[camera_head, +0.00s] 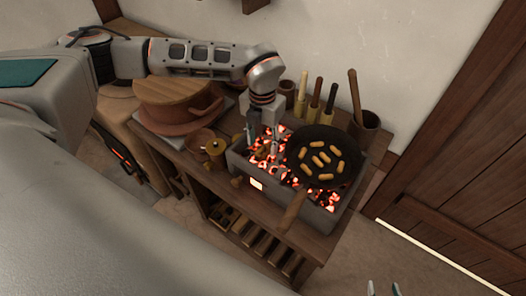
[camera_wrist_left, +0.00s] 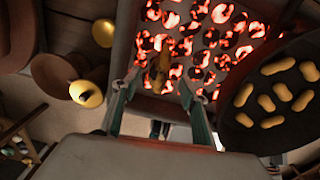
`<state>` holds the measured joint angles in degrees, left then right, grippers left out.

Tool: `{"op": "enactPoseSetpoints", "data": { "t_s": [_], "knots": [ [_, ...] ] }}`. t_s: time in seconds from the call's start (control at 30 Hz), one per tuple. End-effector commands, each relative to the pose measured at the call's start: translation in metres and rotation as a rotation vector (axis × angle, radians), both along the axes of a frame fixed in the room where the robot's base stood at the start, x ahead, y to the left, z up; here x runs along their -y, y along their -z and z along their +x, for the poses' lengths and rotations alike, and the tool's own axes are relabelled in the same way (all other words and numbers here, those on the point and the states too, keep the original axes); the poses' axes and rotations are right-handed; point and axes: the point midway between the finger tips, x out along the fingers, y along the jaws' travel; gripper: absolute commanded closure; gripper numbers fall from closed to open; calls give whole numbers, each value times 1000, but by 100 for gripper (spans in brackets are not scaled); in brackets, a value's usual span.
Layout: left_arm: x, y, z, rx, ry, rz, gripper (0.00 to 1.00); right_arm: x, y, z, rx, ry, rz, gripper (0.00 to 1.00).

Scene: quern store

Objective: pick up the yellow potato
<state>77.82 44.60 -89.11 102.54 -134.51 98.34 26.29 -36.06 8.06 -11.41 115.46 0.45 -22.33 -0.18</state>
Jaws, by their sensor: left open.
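A dull yellow-brown lump (camera_wrist_left: 160,66) shows between my left fingertips in the left wrist view, against the coals. It looks like the yellow potato, but it is dark and I cannot be sure. I cannot make it out in the head view. My left gripper (camera_head: 262,142) is open over the left part of the glowing brazier (camera_head: 240,166). Its two fingers (camera_wrist_left: 157,88) stand apart on either side of the lump; contact cannot be told. Only the fingertips of my right gripper (camera_head: 383,289) show at the bottom edge, apart from each other.
A dark pan (camera_head: 314,178) with several yellow pieces sits over the brazier's right side. Upright tools and a cup (camera_head: 364,127) stand behind. A tan round thing (camera_wrist_left: 104,32) lies left of the brazier.

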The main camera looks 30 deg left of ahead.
Motion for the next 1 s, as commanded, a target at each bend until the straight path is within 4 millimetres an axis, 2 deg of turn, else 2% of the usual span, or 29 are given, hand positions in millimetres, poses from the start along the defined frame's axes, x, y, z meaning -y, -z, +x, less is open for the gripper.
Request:
{"op": "enactPoseSetpoints", "data": {
  "t_s": [0.1,0.2,0.43,0.47,0.6,1.0],
  "knots": [
    [-1,23,-1,-6,1,0,56,0,7,-5,-11,-2,-2,63],
    [-1,32,0,-5,0,0,56,0,8,-6,-12,-3,-4,63],
    [-1,33,0,-1,0,-1,56,0,2,-2,0,-2,-4,63],
    [-1,33,0,-1,0,-1,62,0,2,-2,1,-2,-3,63],
    [-1,33,0,-1,0,-1,98,0,0,2,6,-1,-4,63],
    [-1,31,0,-1,0,-1,100,2,3,3,4,0,-7,63]
  ]
}}
